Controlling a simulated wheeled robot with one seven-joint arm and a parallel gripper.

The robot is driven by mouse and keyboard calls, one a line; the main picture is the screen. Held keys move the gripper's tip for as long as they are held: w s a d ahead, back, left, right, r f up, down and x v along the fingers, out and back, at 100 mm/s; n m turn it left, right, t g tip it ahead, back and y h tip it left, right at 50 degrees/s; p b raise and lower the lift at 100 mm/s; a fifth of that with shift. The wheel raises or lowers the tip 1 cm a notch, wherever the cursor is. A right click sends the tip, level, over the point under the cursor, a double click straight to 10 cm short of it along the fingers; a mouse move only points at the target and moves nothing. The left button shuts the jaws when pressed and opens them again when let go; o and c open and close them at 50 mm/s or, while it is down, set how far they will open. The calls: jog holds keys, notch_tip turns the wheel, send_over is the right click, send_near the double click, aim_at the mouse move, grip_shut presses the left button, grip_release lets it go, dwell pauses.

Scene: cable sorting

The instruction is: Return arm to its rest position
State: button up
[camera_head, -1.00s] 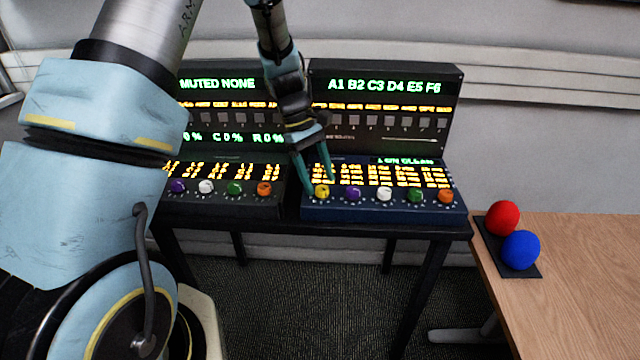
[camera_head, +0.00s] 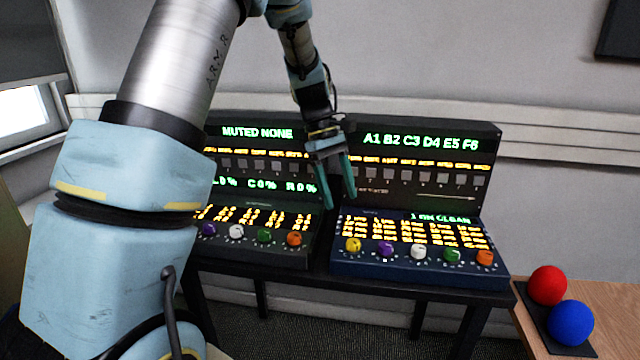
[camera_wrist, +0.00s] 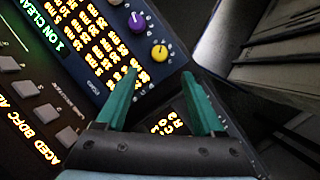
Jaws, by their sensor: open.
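My gripper (camera_head: 341,202) has two green fingers, spread apart with nothing between them. In the head view it hangs in front of the gap between the two consoles, above their knob rows. The right console (camera_head: 420,268) is blue at its base, with a yellow knob (camera_head: 353,244) at its left end. The left console (camera_head: 262,256) is dark, with a display reading "MUTED NONE". In the wrist view the fingers (camera_wrist: 160,100) show over the consoles, and the yellow knob (camera_wrist: 159,52) lies beyond them, apart from the fingertips.
Both consoles stand on a black table (camera_head: 400,291). A wooden table (camera_head: 607,338) at the lower right carries a red ball (camera_head: 547,285) and a blue ball (camera_head: 570,323) on a dark base. A wall with a pale rail is behind the consoles. The space above the wooden table is clear.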

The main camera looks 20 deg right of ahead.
jog(key=s+a+m+t+y, duration=0.1)
jog(key=s+a, duration=0.3)
jog(key=a, duration=1)
jog(key=s+a+m+t+y, duration=0.1)
jog(key=s+a+m+t, duration=0.3)
jog(key=a, duration=0.9)
jog(key=shift+a+f+m+t, duration=0.3)
jog(key=shift+a+f, duration=0.05)
jog(key=shift+f, duration=0.05)
